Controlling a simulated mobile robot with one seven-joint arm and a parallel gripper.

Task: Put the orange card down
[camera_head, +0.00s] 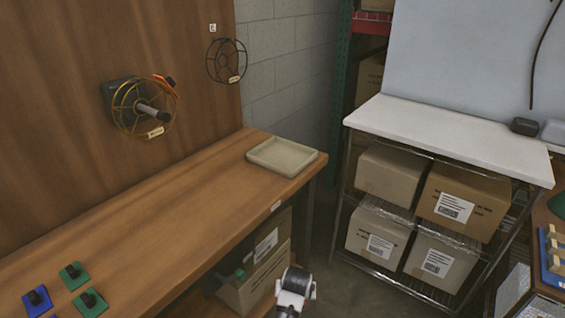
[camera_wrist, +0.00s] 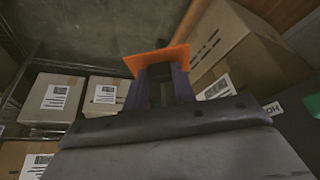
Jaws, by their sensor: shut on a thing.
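An orange card (camera_wrist: 157,60) is in the wrist view, held tilted at the tips of my gripper (camera_wrist: 161,86). The two dark purple fingers are shut on it, and the card's flat face hides part of the fingertips. The card is in the air, with cardboard boxes and the floor behind it. In the head view only a white and black part of my arm shows at the bottom centre; the card and fingers cannot be made out there.
An empty beige tray (camera_head: 265,166) sits on the far right end of the wooden bench (camera_head: 160,225). Blue and green pieces with black knobs stand at its near left. A white-topped rack (camera_head: 450,132) with boxes stands right. Wire wheels hang on the wooden wall. The bench middle is clear.

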